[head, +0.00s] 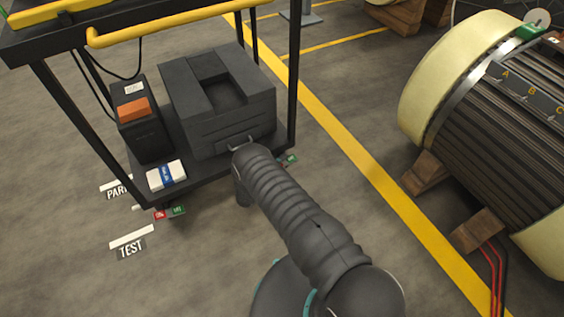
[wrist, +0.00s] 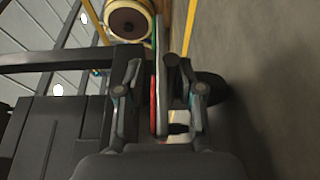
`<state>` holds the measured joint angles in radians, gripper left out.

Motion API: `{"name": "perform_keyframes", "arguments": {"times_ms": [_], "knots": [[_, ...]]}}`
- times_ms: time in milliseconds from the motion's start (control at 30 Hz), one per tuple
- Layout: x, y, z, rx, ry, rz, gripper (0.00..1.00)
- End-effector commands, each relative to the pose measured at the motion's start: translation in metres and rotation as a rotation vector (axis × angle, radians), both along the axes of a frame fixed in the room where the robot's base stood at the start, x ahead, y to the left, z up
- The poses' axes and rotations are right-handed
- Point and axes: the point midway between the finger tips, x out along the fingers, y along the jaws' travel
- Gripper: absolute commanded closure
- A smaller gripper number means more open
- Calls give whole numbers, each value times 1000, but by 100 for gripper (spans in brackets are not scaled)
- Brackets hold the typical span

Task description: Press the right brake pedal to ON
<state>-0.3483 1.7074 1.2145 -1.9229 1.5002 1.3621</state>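The right brake pedal shows its green end (head: 291,159) in the head view, beside the cart's lower right corner; my arm hides the rest. In the wrist view a narrow pedal is seen nearly edge-on, with a red strip (wrist: 154,102) nearer and a green strip (wrist: 155,38) farther. My gripper (wrist: 161,68) is open there, its fingers apart on either side of the pedal's line. I cannot tell whether it touches the pedal. In the head view my gripper is hidden behind my arm. The left pedal shows red (head: 160,214) and green (head: 178,210) ends.
The cart's lower shelf (head: 196,187) carries a grey machine (head: 220,105), a black box (head: 138,125) and a white packet (head: 166,177). A dark wheel (wrist: 210,90) is right of my gripper. A large motor (head: 500,110) on wooden blocks stands right, beyond the yellow floor line (head: 370,170).

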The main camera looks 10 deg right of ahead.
Motion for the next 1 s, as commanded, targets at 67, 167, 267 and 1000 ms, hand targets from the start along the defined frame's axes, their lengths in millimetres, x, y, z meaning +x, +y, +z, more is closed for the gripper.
{"name": "perform_keyframes", "arguments": {"times_ms": [67, 167, 267, 1000], "knots": [[0, 0, 0, 0, 0, 0, 82], [0, 0, 0, 0, 0, 0, 100], [0, 0, 0, 0, 0, 0, 100], [0, 2, -3, -237, -78, 0, 100]]}}
